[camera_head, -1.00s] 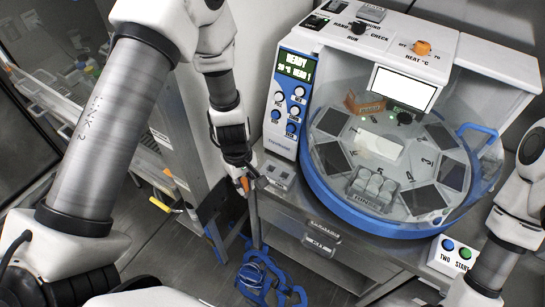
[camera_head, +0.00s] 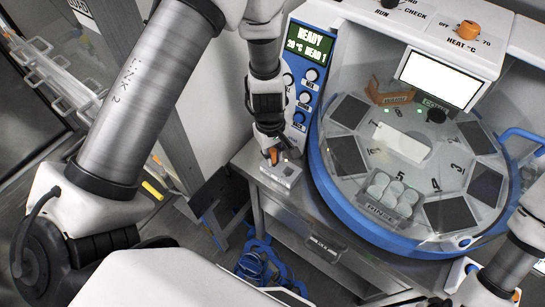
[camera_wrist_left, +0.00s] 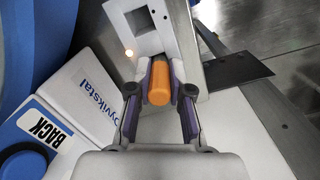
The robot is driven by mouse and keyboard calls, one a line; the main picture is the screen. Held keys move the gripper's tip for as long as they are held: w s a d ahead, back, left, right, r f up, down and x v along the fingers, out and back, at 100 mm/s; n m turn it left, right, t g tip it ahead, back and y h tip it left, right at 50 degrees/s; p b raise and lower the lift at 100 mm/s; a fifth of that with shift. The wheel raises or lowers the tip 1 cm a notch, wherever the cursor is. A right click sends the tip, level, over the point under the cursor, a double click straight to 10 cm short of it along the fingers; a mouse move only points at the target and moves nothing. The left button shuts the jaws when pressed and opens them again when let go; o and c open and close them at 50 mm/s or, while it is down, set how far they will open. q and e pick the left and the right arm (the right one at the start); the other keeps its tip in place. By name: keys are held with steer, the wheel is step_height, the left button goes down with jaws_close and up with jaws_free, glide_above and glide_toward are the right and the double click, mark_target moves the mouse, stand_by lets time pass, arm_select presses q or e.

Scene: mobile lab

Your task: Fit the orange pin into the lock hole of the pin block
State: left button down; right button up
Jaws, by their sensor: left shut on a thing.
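The orange pin (camera_wrist_left: 160,84) is held between the two fingers of my left gripper (camera_wrist_left: 160,92) in the left wrist view. The pin block (camera_wrist_left: 150,33), pale grey with a square recess, lies just past the pin's far end. In the head view, my left gripper (camera_head: 272,152) is over the left part of the pin block (camera_head: 284,175), at the metal bench's left corner. The orange pin (camera_head: 273,156) shows there as a small patch. Whether its tip touches the block or is in the lock hole I cannot tell. The right gripper's fingers are not visible.
The round blue-rimmed machine (camera_head: 340,212) stands right of the block, with its control panel (camera_head: 306,70) close behind my left gripper. Blue coils (camera_head: 258,268) lie on the floor.

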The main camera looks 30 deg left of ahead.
arm_select(q)
steer(key=shift+w, duration=0.1)
steer(key=c, duration=1.1)
jaws_free()
steer(key=shift+w+d+f, duration=0.1)
steer(key=shift+w, duration=0.05)
steer(key=shift+o, duration=0.2)
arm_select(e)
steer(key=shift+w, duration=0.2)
arm_select(q)
steer(key=shift+s, duration=0.2)
step_height(320, 180, up, 12)
steer(key=shift+w+a, duration=0.25)
steer(key=shift+a, duration=0.2)
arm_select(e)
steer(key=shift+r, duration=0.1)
